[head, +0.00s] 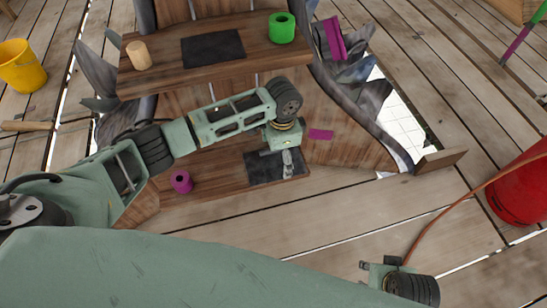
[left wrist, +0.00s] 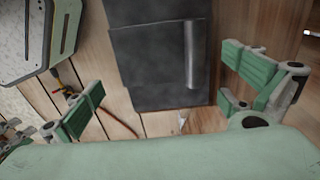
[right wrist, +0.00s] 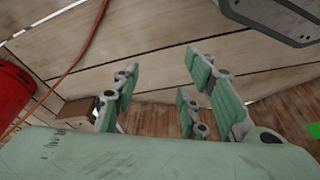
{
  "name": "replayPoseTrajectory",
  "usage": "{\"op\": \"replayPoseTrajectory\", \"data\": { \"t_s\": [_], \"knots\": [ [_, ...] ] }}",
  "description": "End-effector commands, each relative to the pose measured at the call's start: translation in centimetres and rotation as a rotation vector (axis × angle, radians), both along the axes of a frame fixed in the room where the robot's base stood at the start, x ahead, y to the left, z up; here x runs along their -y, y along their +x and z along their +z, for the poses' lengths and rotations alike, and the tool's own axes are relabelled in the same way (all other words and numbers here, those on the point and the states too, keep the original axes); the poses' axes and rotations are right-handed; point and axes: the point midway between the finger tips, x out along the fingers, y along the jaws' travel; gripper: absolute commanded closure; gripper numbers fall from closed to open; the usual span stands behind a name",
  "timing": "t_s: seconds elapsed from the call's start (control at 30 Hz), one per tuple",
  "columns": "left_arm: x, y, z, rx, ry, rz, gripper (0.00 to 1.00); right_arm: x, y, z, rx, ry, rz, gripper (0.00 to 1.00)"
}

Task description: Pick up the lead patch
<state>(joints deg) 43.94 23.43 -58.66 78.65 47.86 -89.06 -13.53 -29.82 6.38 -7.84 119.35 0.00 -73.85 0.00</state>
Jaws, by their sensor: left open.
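A dark grey sheet, which looks like the lead patch (head: 262,170), lies on the lower wooden ledge. In the left wrist view it fills the space between and beyond the fingers, with a lighter raised ridge (left wrist: 190,55) along its right part. Whether it is one sheet or two layers I cannot tell. My left gripper (head: 286,158) is over the sheet's right part in the head view, open and empty; its fingers (left wrist: 165,90) are spread wide. Another dark sheet (head: 212,48) lies on the upper shelf. My right gripper (right wrist: 160,90) is open and empty, away at the lower right.
A magenta roll (head: 181,181) stands on the lower ledge, left of the sheet. The upper shelf holds a wooden cylinder (head: 139,55) and a green roll (head: 282,27). A red cylinder (head: 520,188) with a hose stands at right. A yellow bucket (head: 22,65) stands at left.

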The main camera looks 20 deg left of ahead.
Motion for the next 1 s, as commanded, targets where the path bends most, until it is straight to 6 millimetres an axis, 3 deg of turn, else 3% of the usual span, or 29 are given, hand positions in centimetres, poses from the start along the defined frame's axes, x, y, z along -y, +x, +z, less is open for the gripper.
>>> {"op": "replayPoseTrajectory", "data": {
  "t_s": [0.13,0.43,1.0],
  "knots": [
    [0.0,0.0,-1.5,-0.001,0.001,0.0,0.0,0.1,0.0,1.4,0.008,0.0,-0.001,0.6],
    [0.0,-0.1,-1.7,0.001,0.001,-0.001,0.0,0.1,-0.1,1.9,0.008,0.0,-0.001,0.6],
    [0.0,-0.1,-1.7,-0.001,0.0,0.0,0.49,0.1,0.0,1.9,0.01,0.0,-0.002,0.6]
  ]
}}
